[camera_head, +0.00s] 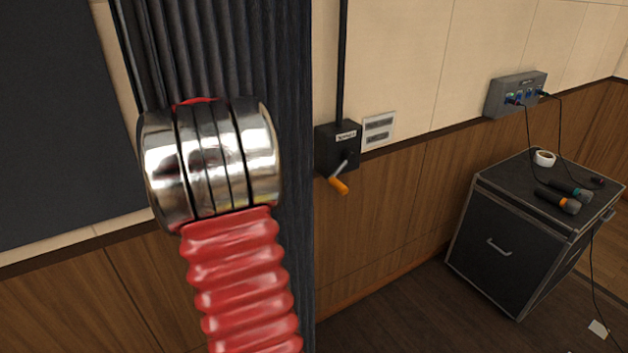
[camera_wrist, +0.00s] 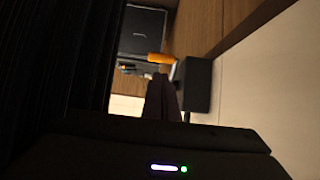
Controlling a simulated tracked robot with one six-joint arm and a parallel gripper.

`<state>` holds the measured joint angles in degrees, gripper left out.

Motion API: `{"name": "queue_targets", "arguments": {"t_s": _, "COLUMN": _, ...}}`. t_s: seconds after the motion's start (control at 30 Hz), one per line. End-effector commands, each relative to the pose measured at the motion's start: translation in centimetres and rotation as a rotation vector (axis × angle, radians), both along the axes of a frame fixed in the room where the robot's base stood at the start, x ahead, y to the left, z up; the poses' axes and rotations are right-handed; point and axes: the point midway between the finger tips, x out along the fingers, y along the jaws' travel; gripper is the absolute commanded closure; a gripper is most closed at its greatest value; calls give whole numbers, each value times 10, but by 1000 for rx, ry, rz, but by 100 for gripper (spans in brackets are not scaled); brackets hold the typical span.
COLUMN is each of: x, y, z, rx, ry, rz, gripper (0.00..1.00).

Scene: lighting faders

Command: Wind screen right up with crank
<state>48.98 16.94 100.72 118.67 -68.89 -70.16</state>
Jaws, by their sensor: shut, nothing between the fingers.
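The crank's black box (camera_head: 335,150) is mounted on the wall in the head view, with a dark rod or pipe rising from it. A short metal arm hangs down from the box and ends in an orange handle (camera_head: 339,185). In the wrist view the orange handle (camera_wrist: 160,58) shows just beyond my gripper (camera_wrist: 161,82), and the black box (camera_wrist: 197,86) is right beside the fingers. My fingers are shut and empty. Whether they touch the crank I cannot tell. My gripper is hidden in the head view. The screen is not clearly identifiable.
A dark pleated curtain (camera_head: 290,120) hangs left of the crank, behind my red arm. A dark panel (camera_head: 55,110) is on the left wall. A white labelled plate (camera_head: 378,130) is beside the box.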

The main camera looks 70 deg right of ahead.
Motion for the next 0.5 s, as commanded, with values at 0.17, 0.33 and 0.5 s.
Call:
{"name": "queue_targets", "arguments": {"t_s": 0.17, "x": -9, "y": -9, "z": -9, "rx": 1, "ry": 0, "rz": -2, "gripper": 100}}
{"name": "queue_targets", "arguments": {"t_s": 0.33, "x": -23, "y": -25, "z": -23, "rx": 2, "ry": 2, "rz": -3, "gripper": 100}}
{"name": "queue_targets", "arguments": {"t_s": 0.5, "x": -37, "y": -41, "z": -38, "rx": 2, "ry": 2, "rz": -3, "gripper": 100}}
